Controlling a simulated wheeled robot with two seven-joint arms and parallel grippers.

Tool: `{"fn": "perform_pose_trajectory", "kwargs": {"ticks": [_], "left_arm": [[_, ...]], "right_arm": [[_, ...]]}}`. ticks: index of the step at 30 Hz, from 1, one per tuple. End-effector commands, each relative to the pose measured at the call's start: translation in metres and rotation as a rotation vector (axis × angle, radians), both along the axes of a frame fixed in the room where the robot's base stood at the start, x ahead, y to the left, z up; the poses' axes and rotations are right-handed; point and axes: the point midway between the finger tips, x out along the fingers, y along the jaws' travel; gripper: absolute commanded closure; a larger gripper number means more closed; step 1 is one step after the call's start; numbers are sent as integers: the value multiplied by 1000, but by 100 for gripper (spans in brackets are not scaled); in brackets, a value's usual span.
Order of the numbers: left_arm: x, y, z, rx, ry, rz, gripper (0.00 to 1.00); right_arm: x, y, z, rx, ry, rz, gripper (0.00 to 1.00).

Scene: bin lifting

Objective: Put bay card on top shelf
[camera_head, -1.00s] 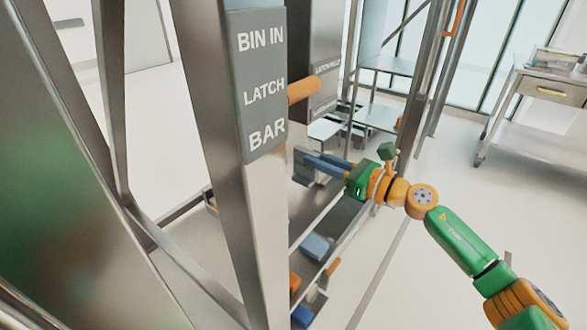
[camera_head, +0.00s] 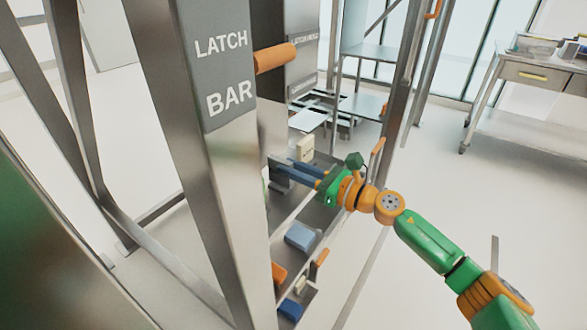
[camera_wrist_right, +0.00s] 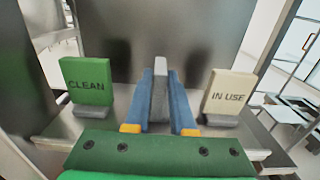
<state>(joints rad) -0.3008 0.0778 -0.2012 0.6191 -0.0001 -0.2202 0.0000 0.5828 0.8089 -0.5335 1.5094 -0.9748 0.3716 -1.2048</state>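My right gripper (camera_head: 283,170) reaches in from the right in the head view, and its blue fingers (camera_wrist_right: 160,98) show in the right wrist view. They are shut on a grey card (camera_wrist_right: 160,88), seen edge-on between them. Its lower part is hidden, so I cannot tell if it rests on the shelf (camera_wrist_right: 248,143). A green CLEAN card (camera_wrist_right: 87,82) stands to its left and a cream IN USE card (camera_wrist_right: 229,93) to its right, both in grey bases. The cream card also shows in the head view (camera_head: 306,148). My left gripper is not in view.
A steel post with a LATCH BAR sign (camera_head: 217,70) and an orange peg (camera_head: 275,57) stands in front, left of the gripper. Blue bins (camera_head: 302,237) sit on lower shelving. A table with a drawer (camera_head: 540,80) stands back right, with open floor before it.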

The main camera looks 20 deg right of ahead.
Motion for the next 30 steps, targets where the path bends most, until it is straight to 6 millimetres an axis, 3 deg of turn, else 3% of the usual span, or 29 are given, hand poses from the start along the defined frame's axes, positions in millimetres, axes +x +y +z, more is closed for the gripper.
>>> {"fn": "perform_pose_trajectory", "kwargs": {"ticks": [1,3,14,24,30], "left_arm": [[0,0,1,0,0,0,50],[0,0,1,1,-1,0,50],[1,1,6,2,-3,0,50],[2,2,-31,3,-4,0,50],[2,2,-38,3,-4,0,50]], "right_arm": [[0,0,0,0,0,0,62],[0,0,1,0,0,0,51],[-2,-2,6,-1,1,-1,51],[-65,-51,-5,-2,6,-3,51],[-87,-68,1,3,5,-1,51]]}}
